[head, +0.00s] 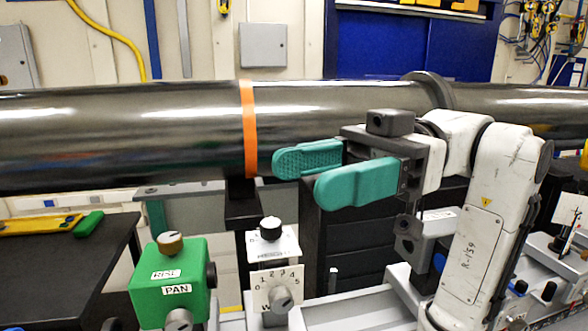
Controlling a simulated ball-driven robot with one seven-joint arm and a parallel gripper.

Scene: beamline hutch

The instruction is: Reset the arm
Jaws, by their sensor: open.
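My gripper (318,172) has two teal padded fingers and points left in the head view. Its fingers are apart with nothing between them. My white arm (485,220) rises from the lower right and bends at the top toward the gripper. The gripper is in front of the dark beam pipe (120,135), to the right of the pipe's orange band (248,128). I cannot tell the exact gap between fingers and pipe.
A green box (170,285) labelled RISE and PAN, with knobs, stands at the lower left. White dial units (275,285) stand beside it, below the gripper. A dark table (70,270) with a yellow tool (40,224) is at the far left.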

